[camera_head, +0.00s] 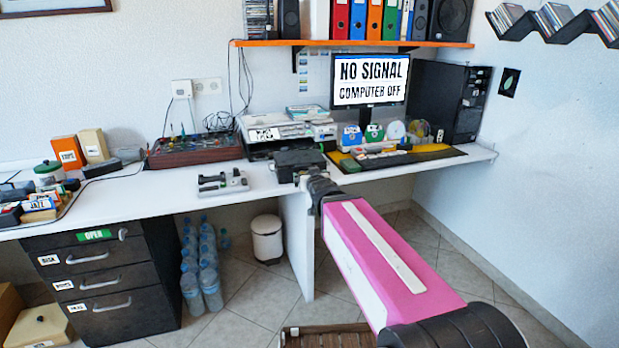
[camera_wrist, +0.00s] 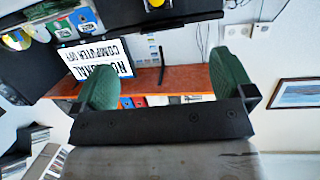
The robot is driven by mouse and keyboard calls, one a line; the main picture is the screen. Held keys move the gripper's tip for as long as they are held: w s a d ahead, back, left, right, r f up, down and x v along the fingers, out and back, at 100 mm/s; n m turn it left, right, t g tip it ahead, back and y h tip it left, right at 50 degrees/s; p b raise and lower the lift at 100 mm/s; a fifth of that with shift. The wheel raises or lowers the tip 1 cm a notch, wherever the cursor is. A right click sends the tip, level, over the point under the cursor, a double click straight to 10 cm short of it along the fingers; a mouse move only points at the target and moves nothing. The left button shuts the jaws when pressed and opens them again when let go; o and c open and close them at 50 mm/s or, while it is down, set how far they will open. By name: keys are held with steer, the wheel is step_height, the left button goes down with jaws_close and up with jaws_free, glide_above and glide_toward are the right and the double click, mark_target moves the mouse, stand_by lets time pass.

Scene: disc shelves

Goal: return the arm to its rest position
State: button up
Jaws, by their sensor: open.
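My gripper (camera_wrist: 168,82) shows in the wrist view with its two green fingers spread wide apart. Nothing is between them. Behind the fingers the wrist view shows the orange shelf, the monitor and the wall, turned on their side or over. In the head view my arm, with a pink and white link, reaches from the lower right towards the desk's middle. Its dark far end is in front of the desk edge, and the fingers cannot be made out there.
A white desk (camera_head: 120,195) runs along the wall, with a monitor (camera_head: 370,80), a red-brown box (camera_head: 195,152) and a grey device (camera_head: 222,183) on or above it. An orange shelf (camera_head: 350,43) holds folders. Drawers (camera_head: 100,285) and a white bin (camera_head: 267,240) stand below.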

steer(key=s+d+f+g+h, duration=0.1)
steer(key=s+d+f+g, duration=0.3)
steer(key=f, duration=0.4)
steer(key=s+d+f+m+g+h, duration=0.1)
steer(key=s+d+f+g, duration=0.4)
steer(key=s+f+g, duration=0.1)
steer(key=s+d+f+m+g, duration=0.1)
steer(key=s+d+f+g, duration=0.3)
steer(key=s+f, duration=0.3)
step_height(320, 180, down, 4)
steer(key=shift+d+r+g+h, duration=0.1)
steer(key=shift+d+g+h, duration=0.1)
steer(key=shift+g+h, duration=0.3)
